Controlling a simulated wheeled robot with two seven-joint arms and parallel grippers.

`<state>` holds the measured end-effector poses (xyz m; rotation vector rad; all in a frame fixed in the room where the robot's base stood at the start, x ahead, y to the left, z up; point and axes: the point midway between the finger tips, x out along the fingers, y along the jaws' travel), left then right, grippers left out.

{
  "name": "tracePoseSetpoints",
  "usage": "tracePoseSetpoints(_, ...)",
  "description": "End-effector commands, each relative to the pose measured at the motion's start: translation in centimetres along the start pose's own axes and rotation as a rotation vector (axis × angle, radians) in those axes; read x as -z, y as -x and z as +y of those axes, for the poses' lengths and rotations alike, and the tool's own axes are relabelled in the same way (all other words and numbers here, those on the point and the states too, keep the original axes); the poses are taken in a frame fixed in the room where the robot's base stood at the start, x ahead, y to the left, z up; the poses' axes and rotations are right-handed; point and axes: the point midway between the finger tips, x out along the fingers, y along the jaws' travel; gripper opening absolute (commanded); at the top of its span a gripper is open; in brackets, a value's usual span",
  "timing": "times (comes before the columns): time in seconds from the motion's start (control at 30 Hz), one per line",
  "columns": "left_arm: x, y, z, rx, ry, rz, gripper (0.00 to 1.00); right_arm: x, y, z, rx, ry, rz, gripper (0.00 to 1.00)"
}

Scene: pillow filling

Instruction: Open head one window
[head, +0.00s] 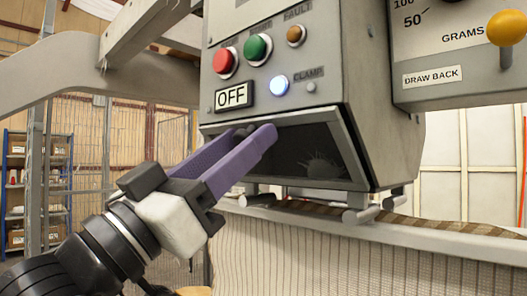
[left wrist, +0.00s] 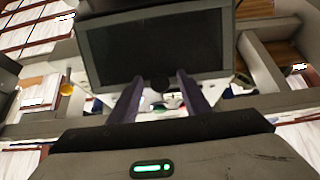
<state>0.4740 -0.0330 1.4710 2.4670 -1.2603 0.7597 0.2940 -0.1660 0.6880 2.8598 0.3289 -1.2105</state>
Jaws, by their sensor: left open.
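The head one window (head: 312,153) is a dark pane in a grey frame on the lower front of the machine head. My left gripper (head: 254,137) has purple fingers, open and empty, in front of the window's upper left part. Whether a fingertip touches the frame cannot be told. In the left wrist view the dark window (left wrist: 158,48) is beyond the two fingers (left wrist: 158,84), which stand apart near its lower edge. My right gripper is not in view.
A gauge box (head: 455,50) with a yellow knob (head: 506,28) is at right. Below are short metal bars (head: 360,214) and ribbed pale fabric (head: 350,258).

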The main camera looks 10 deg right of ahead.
Motion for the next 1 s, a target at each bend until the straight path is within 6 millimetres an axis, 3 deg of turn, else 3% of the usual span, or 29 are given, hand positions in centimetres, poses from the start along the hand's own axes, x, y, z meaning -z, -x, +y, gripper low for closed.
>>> tracePoseSetpoints(0.03,1.3,-0.5,-0.2,0.002,0.002,0.023,0.44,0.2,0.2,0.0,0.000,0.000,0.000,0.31)
tracePoseSetpoints(0.07,1.3,-0.5,-0.2,0.002,0.003,0.023,0.44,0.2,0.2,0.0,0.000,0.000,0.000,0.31)
tracePoseSetpoints(0.17,1.4,-0.5,-0.2,0.001,0.004,0.025,0.29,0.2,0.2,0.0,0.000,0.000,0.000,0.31)
tracePoseSetpoints(0.53,0.6,0.7,-0.3,0.004,0.002,0.024,0.28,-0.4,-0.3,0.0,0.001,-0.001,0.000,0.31)
tracePoseSetpoints(0.6,0.3,1.1,-0.3,0.004,0.001,0.022,0.12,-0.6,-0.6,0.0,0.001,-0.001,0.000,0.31)
tracePoseSetpoints(0.63,0.1,1.4,-0.3,0.004,0.001,0.021,0.09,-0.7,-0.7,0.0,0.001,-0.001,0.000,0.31)
tracePoseSetpoints(1.0,-1.0,2.5,-0.4,0.006,0.002,0.006,0.09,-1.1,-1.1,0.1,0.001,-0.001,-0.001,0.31)
